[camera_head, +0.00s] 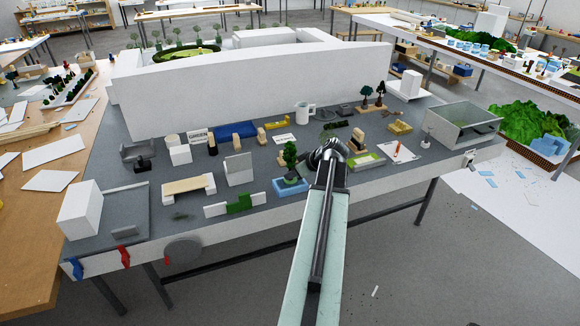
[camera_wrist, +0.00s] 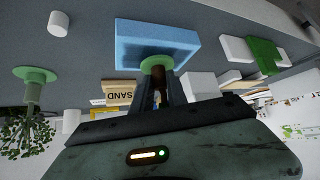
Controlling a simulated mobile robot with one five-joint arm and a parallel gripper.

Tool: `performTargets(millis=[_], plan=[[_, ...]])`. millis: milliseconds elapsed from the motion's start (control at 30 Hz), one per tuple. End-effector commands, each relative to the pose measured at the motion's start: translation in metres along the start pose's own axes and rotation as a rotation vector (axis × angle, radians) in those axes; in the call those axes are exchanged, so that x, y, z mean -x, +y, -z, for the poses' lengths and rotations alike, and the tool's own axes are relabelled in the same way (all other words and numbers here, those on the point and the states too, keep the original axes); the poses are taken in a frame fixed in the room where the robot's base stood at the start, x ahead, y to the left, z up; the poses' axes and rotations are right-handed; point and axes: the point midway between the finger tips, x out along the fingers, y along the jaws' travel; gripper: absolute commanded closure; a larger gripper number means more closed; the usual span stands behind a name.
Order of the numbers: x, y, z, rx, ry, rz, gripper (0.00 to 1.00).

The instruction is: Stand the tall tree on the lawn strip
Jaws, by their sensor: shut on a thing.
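The tall tree (camera_head: 290,154) shows in the head view as a dark green crown on a thin trunk, above a light blue block. In the wrist view, which is upside down, my gripper (camera_wrist: 158,90) is shut on a brown trunk with a round green base (camera_wrist: 157,63). The base overlaps the light blue block (camera_wrist: 150,42); I cannot tell whether they touch. The crown is hidden there. In the head view my arm's dark end is just right of the tree, and the fingertips are hard to make out. A bright green, pale-edged lawn strip (camera_head: 367,161) lies right of my arm.
Another tree (camera_wrist: 33,95) with a green base shows in the wrist view. A white block with a green hedge (camera_head: 238,203) is left of the blue block (camera_head: 290,188). A sheet with an orange item (camera_head: 398,152) and a glass box (camera_head: 460,125) are right of the lawn.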

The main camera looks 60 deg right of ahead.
Motion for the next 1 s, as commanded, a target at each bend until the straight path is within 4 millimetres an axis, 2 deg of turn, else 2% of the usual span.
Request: performTargets(millis=[400,867,1000], plan=[[0.005,0.001,0.004,-0.001,0.000,-0.001,1.00],[0.028,0.001,0.026,-0.001,0.000,-0.001,1.00],[0.030,0.001,0.028,-0.001,0.000,-0.001,1.00]])
